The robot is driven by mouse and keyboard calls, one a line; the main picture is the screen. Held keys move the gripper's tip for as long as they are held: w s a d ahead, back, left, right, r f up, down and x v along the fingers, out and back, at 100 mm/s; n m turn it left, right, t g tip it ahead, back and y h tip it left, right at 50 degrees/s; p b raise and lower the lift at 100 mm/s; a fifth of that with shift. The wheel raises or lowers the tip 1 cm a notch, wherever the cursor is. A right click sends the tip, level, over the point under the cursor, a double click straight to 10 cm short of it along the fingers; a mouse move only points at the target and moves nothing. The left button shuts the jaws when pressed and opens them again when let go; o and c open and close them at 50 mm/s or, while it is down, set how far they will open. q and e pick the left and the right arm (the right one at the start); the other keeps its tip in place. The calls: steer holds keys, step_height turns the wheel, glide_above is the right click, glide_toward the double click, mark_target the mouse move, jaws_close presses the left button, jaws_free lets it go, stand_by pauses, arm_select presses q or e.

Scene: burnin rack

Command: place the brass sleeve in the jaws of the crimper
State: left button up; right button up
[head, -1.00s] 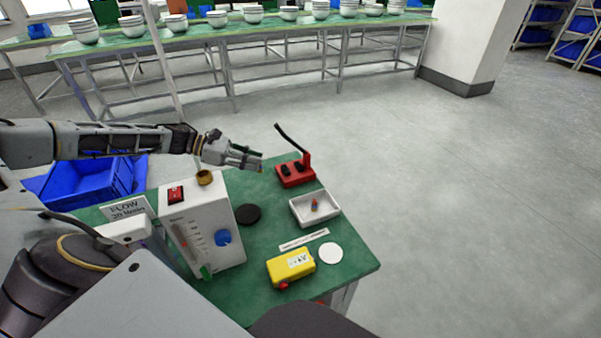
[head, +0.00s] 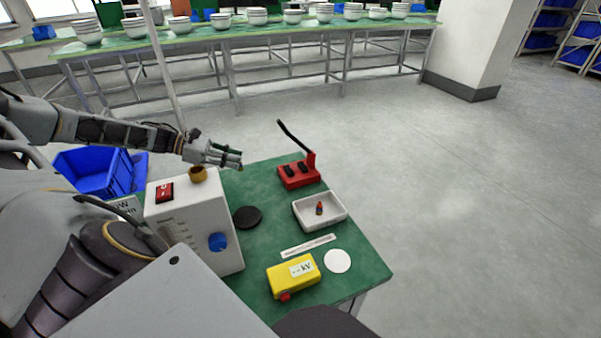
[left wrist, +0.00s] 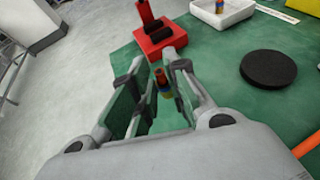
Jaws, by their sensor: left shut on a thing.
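The crimper (head: 299,177) is a red block with two black parts on top and a dark lever rising up and left. It stands at the far edge of the green table and shows at the top of the left wrist view (left wrist: 160,42). My left gripper (head: 241,160) is left of the crimper and apart from it. In the left wrist view its fingers (left wrist: 160,85) are shut on a small red, blue and yellow piece (left wrist: 162,80), apparently the brass sleeve; its lower part is partly hidden. My right gripper is not in view.
A white tray (head: 337,220) holds a small red-and-dark piece (head: 319,208). A white box (head: 205,222) with a blue knob and brass-coloured cup (head: 198,174) stands near my left gripper. A black disc (head: 247,217), yellow box (head: 292,277) and white disc (head: 337,261) lie on the table.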

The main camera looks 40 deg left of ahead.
arm_select(q)
steer(key=shift+a, duration=0.1)
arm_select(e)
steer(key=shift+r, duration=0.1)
arm_select(q)
steer(key=w+d, duration=0.4)
steer(key=d, duration=0.1)
steer(key=w+d, duration=0.4)
steer(key=w, duration=0.1)
steer(key=shift+w+d, duration=0.15)
steer(key=shift+d, duration=0.2)
steer(key=shift+w+d+p, duration=0.3)
steer(key=shift+w+d, duration=0.05)
steer(key=shift+w, duration=0.05)
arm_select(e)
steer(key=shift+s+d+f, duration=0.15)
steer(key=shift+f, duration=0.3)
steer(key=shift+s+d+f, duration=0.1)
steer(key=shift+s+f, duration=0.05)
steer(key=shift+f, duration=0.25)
arm_select(q)
steer(key=shift+w+d, duration=0.1)
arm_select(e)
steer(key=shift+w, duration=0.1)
